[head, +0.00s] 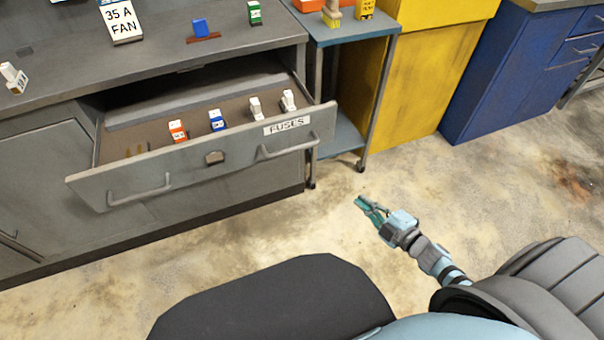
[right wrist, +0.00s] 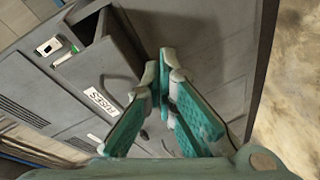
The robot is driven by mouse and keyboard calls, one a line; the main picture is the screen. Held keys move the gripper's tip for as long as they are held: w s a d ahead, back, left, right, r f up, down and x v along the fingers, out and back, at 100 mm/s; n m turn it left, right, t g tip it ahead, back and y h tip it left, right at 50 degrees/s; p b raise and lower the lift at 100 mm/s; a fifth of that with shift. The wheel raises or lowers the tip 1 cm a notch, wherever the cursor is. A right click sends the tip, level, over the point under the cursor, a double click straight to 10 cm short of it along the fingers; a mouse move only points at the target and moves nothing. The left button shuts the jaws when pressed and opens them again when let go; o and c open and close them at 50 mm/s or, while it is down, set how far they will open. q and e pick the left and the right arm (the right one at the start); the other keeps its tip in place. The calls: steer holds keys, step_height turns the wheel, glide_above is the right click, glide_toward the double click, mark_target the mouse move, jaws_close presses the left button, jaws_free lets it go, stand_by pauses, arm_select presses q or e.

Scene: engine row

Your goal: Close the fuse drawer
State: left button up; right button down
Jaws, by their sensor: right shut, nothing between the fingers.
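The fuse drawer (head: 225,152) is pulled out of the grey workbench in the head view. Its front carries a FUSES label (head: 287,125) and two bar handles, the right handle (head: 288,149) and the left handle (head: 140,191). Inside stand an orange-and-white fuse (head: 178,131), a blue-and-white fuse (head: 217,120) and two white fuses (head: 271,106). My right gripper (head: 366,205) is shut and empty, in front and to the right of the drawer, apart from it. The right wrist view shows its teal fingers (right wrist: 166,110) and the drawer's label (right wrist: 102,103). My left gripper is not in view.
The grey bench top (head: 150,45) holds a 35 A FAN sign (head: 121,20), a blue fuse (head: 200,27) and a green fuse (head: 254,12). A blue-grey cart (head: 345,28) stands right of the bench, beside a yellow cabinet (head: 430,80). The floor before the drawer is clear.

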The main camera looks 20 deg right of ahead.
steer(key=a+r+n+g+y+b, duration=0.2)
steer(key=a+r+n+y+b, duration=0.1)
steer(key=a+r+n+y, duration=0.8)
steer(key=shift+n+h, duration=0.5)
steer(key=shift+n, duration=0.3)
steer(key=w+a, duration=0.1)
steer(key=w, duration=0.2)
steer(key=w+a, duration=0.1)
steer(key=w, duration=0.3)
steer(key=w+a+r, duration=0.1)
steer(key=w, duration=0.3)
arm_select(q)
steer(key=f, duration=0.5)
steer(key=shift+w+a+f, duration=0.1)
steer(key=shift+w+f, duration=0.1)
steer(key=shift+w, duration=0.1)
arm_select(e)
steer(key=shift+s, duration=0.1)
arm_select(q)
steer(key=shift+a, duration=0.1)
